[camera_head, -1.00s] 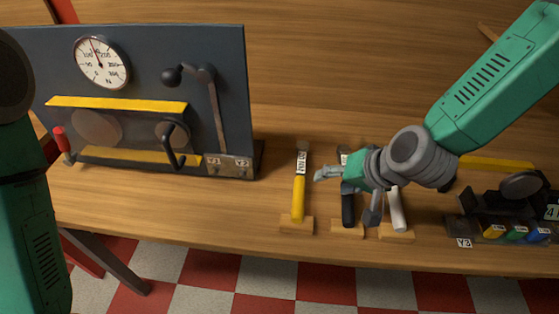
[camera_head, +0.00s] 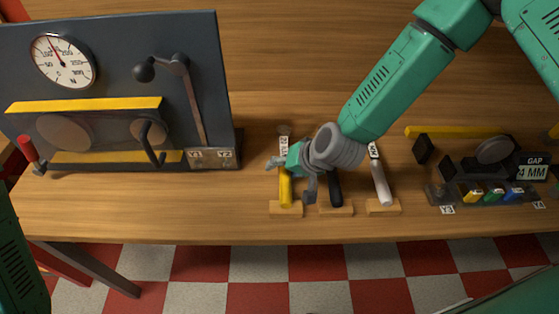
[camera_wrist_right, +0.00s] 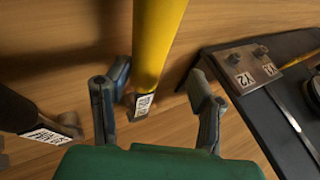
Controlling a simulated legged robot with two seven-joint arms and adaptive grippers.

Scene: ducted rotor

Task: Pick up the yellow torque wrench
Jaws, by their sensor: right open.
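The yellow torque wrench (camera_head: 285,190) lies on the table with its handle end on a small wooden block (camera_head: 286,209). In the head view my right gripper (camera_head: 288,177) is over its middle and partly hides it. In the right wrist view the yellow handle (camera_wrist_right: 156,40) and its labelled end (camera_wrist_right: 143,104) show between the two open fingers of the right gripper (camera_wrist_right: 158,82). I see no clear contact; the exact height of the fingers above the wrench cannot be told. My left gripper is not in view.
A black wrench (camera_head: 335,188) and a white-handled wrench (camera_head: 382,184) lie close on the right. A dark panel (camera_head: 105,90) with a gauge (camera_head: 63,61) and lever stands at left. A dark fixture with coloured pieces (camera_head: 494,194) sits at right.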

